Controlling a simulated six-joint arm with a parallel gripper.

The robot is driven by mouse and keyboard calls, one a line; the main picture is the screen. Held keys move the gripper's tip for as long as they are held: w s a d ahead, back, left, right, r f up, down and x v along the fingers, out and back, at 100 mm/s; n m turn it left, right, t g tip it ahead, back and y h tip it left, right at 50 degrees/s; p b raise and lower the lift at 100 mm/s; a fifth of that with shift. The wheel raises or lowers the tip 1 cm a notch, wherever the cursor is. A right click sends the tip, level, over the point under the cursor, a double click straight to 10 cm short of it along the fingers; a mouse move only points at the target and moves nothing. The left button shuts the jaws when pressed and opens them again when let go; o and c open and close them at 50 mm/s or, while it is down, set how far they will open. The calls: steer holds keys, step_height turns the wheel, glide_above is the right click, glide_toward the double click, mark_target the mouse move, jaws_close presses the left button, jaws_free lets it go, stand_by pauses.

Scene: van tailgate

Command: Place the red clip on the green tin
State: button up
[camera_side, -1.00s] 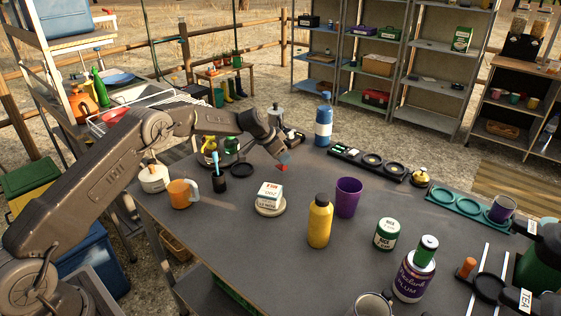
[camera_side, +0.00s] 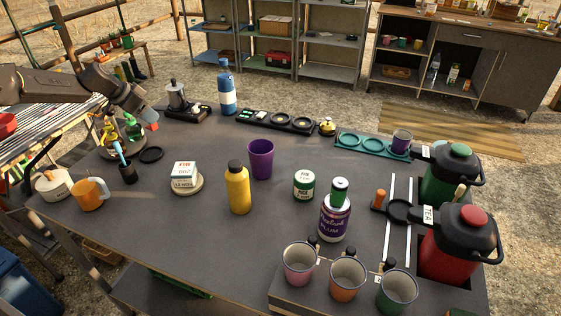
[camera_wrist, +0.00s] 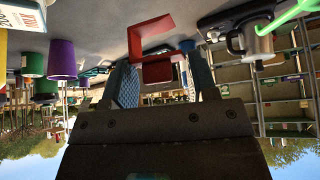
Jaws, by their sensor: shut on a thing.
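The red clip (camera_wrist: 152,46) is an angular red piece held between the blue-padded fingers of my gripper (camera_wrist: 160,85) in the wrist view. In the side view my gripper (camera_side: 150,120) is raised at the back left, with a bit of the red clip (camera_side: 153,115) showing at its tip. A green tin with a white label (camera_side: 303,186) stands upright on the table, right of the purple cup. A smaller green cylinder (camera_side: 339,191) stands on a purple plum tin (camera_side: 335,219). My gripper is far to the left of both.
A yellow bottle (camera_side: 238,190), purple cup (camera_side: 260,159) and white box (camera_side: 184,173) on a round base stand mid-table. Bottles (camera_side: 132,128) stand beside or behind my gripper. Mugs (camera_side: 347,278) and large jugs (camera_side: 459,245) crowd the right.

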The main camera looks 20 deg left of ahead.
steer(key=d+r+m+g+h, duration=0.1)
steer(key=d+r+m, duration=0.2)
steer(key=d, duration=1.5)
steer(key=d+r+m+g+h, duration=0.1)
steer(key=d+r+m+h, duration=0.2)
steer(key=d, duration=1.5)
steer(key=y, duration=0.1)
glide_above(305, 176)
steer(key=shift+m, duration=0.3)
steer(key=f, duration=0.5)
steer(key=shift+a+f, duration=0.3)
steer(key=shift+a, duration=0.05)
steer(key=shift+d+f, duration=0.25)
steer(key=shift+d, duration=0.1)
steer(key=shift+f, duration=1.95)
steer(key=shift+f, duration=0.1)
steer(key=o, duration=0.9)
steer(key=shift+f, duration=0.1)
